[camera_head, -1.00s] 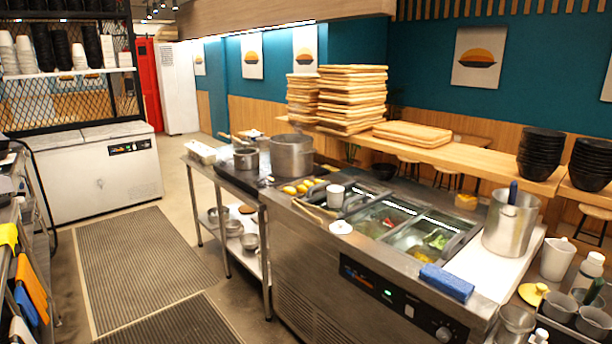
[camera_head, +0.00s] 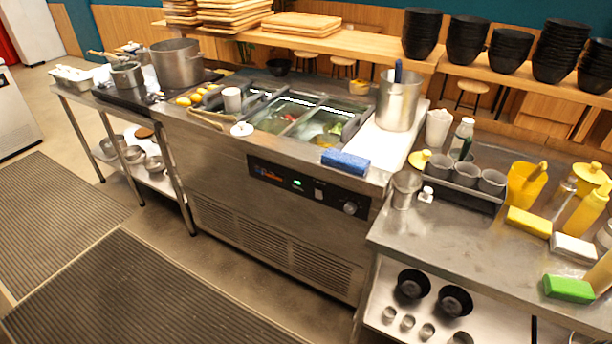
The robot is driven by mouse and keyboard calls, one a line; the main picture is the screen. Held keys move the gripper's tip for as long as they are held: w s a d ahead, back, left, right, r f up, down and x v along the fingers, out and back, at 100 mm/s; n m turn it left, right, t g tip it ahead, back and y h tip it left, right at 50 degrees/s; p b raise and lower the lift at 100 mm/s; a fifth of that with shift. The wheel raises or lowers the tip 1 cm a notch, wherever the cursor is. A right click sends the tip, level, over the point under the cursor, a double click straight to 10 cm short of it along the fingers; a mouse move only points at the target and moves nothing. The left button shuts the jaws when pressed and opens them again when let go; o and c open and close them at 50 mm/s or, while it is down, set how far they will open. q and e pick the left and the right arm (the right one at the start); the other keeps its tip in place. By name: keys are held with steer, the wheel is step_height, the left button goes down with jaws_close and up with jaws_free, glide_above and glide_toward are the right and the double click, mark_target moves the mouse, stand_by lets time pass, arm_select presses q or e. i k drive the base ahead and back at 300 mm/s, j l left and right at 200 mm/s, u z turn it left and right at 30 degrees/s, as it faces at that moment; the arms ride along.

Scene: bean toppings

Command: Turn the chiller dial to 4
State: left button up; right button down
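The chiller (camera_head: 270,225) is a steel counter unit in the middle of the view, with food wells in its top. A black control panel (camera_head: 308,189) runs along its upper front. The panel carries a small green light, a switch and, at its right end, the round silver dial (camera_head: 350,208). The dial is too small for me to read its setting. A blue sponge (camera_head: 345,162) lies on the chiller's top edge above the dial. Neither of my grippers is in view.
A steel side table (camera_head: 440,236) with sauce bottles, grey cups and sponges adjoins on the right. A pot table (camera_head: 90,100) stands on the left. The floor before the chiller, with ribbed mats (camera_head: 130,290), is clear.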

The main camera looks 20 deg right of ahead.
mark_target(351, 208)
steer(key=i+j+z, duration=0.1)
steer(key=z, duration=0.7)
